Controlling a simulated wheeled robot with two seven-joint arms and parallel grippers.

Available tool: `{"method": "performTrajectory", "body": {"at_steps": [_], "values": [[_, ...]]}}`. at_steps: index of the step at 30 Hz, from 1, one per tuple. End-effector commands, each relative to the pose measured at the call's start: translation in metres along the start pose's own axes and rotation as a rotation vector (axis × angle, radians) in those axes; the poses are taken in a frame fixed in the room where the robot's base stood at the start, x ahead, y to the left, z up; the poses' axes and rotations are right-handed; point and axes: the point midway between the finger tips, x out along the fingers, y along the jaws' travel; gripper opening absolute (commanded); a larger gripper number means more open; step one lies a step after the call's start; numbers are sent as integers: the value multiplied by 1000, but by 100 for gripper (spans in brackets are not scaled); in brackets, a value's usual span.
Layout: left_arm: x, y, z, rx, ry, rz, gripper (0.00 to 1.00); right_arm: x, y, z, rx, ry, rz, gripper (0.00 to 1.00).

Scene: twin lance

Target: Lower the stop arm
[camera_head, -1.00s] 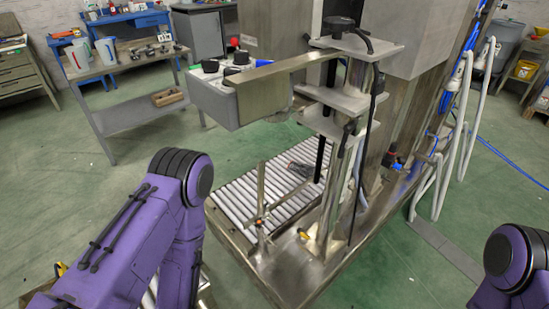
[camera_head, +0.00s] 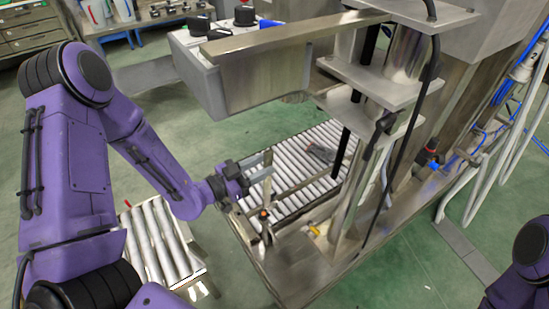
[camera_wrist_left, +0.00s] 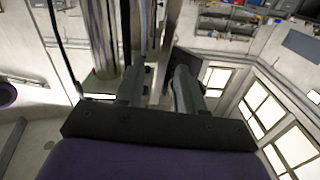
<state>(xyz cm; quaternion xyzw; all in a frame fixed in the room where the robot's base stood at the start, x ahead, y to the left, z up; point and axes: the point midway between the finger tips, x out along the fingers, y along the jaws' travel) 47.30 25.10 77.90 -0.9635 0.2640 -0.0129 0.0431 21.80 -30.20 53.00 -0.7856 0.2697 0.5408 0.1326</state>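The stop arm (camera_head: 300,185) looks like a thin metal bar that slants up and to the right over the rollers, from a slim upright post (camera_head: 266,196) at the near edge of the conveyor. My left gripper (camera_head: 268,166) is close to the top of this post, with its fingers pointing right. In the left wrist view, the two fingers (camera_wrist_left: 160,88) stand apart with a gap between them, and nothing is clearly held. I cannot tell whether a finger touches the post. Only part of my right arm shows at the lower right; its gripper is out of view.
A control box (camera_head: 225,85) with knobs and a metal beam hangs above the conveyor rollers (camera_head: 290,150). A metal column with plates (camera_head: 375,80) and a black cable stands right of the stop arm. A short roller section (camera_head: 150,235) lies at lower left.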

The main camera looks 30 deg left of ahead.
Motion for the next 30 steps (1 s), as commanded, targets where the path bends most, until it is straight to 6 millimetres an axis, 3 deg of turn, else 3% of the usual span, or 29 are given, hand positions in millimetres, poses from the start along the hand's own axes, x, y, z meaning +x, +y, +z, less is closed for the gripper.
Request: {"method": "performTrajectory", "body": {"at_steps": [6, 16, 17, 20, 30], "values": [[37, -1, 0, 0, -1, -1, 38, -2, 0, -1, 0, 1, 0, 0], [45, -1, 1, -2, -2, -3, 38, -3, 0, -1, 0, 1, -1, 0], [45, -1, 1, -2, -2, -3, 34, -3, 0, -1, 0, 1, -1, 0], [44, -1, 1, -2, -2, -3, 2, -3, 0, -1, 0, 1, -1, 0], [45, -4, 0, -17, -2, -2, 0, -3, 0, -2, 0, 1, -1, 0]]}}
